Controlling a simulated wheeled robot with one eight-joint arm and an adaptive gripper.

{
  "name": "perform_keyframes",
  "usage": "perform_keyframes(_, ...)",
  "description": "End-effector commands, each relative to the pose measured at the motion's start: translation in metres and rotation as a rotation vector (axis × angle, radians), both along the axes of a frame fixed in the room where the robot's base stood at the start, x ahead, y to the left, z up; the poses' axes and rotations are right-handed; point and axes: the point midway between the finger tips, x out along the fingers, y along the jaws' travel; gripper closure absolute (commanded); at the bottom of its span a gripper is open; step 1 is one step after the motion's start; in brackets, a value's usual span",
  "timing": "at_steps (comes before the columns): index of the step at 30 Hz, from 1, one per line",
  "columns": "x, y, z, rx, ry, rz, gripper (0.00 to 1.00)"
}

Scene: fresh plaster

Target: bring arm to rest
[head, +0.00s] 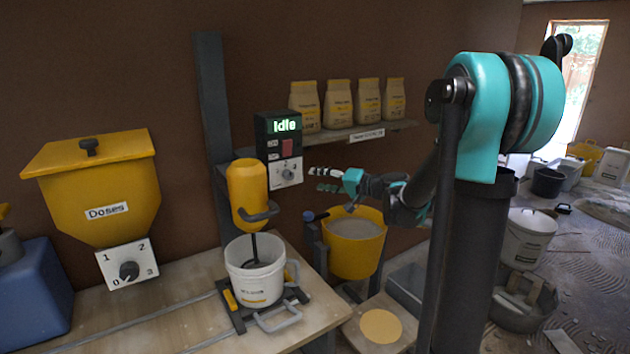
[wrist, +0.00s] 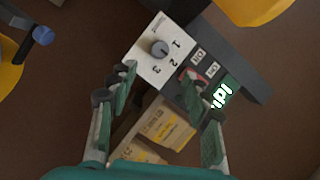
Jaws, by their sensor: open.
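My gripper (head: 325,180) is open and empty. In the head view it reaches left from my teal and black arm, a little to the right of the mixer's control box (head: 279,137). In the wrist view the open fingers (wrist: 160,105) frame the same box from a distance, with its round knob (wrist: 160,48) numbered 1, 2, 3 and a red switch (wrist: 212,70). The box's screen (head: 287,126) reads "Idle" in green. I cannot tell the exact gap between fingertips and box.
A yellow mixer (head: 248,190) stands over a white bucket (head: 254,278) on the bench. A yellow hopper (head: 106,190) marked "Doses" is at left. Several bags (head: 338,104) stand on the shelf (head: 350,137) behind my gripper. A yellow tub (head: 354,252) is below it.

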Motion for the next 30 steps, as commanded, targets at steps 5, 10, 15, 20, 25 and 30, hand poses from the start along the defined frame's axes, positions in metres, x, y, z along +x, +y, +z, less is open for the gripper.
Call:
perform_keyframes(5,0.0,0.0,0.0,0.0,0.0,0.0,0.51)
perform_keyframes(10,-0.005,0.0,-0.003,-0.016,0.005,0.002,0.51)
perform_keyframes(15,-0.051,-0.006,-0.037,-0.178,0.053,0.022,0.51)
perform_keyframes(20,-0.127,-0.033,-0.098,-0.456,0.144,0.031,0.51)
perform_keyframes(25,-0.208,-0.086,-0.16,-0.762,0.249,0.01,0.51)
perform_keyframes(30,-0.274,-0.144,-0.203,-1.019,0.337,-0.039,0.51)
